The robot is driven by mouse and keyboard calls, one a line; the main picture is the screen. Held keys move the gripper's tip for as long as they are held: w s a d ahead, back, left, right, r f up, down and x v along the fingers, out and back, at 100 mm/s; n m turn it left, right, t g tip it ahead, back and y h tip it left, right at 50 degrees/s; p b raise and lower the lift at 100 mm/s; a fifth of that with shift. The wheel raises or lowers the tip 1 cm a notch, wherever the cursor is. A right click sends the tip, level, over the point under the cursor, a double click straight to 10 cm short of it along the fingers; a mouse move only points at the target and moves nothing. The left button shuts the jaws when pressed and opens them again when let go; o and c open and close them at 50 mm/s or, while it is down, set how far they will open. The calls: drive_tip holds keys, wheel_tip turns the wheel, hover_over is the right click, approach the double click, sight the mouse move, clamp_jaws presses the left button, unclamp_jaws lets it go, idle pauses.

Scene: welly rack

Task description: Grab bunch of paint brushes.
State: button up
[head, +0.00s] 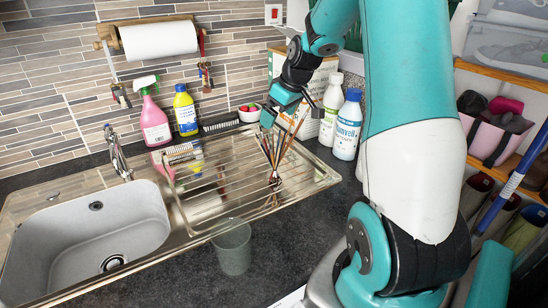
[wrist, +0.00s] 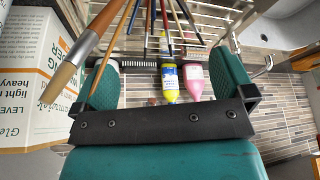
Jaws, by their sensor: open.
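The bunch of paint brushes (head: 275,150) stands fanned out on the ribbed metal drainer of the sink. Their lower ends meet at a small dark spot, where a holder is hard to make out. My gripper (head: 291,114) is open at the upper part of the bunch. In the wrist view several brushes (wrist: 165,22) come into the gap between the two teal fingers of my gripper (wrist: 163,62) from the top. One thick brush with pale bristles (wrist: 92,45) crosses the left finger, nearer the camera. Whether any brush touches a finger is unclear.
White bottles (head: 347,125) stand right of the brushes, close to my arm. A clear cup (head: 232,247) stands on the front counter. The sink basin (head: 80,240) is left.

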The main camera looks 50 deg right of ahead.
sight(275, 128)
drive_tip(key=x, duration=0.2)
drive_tip(key=p+x, duration=0.2)
drive_tip(key=x, duration=0.1)
drive_tip(key=shift+s+f, duration=0.2)
drive_tip(key=shift+f, duration=0.25)
drive_tip(key=shift+c, duration=0.5)
drive_tip(key=c, duration=0.9)
drive_tip(key=shift+o, duration=0.2)
drive_tip(key=shift+r, duration=0.15)
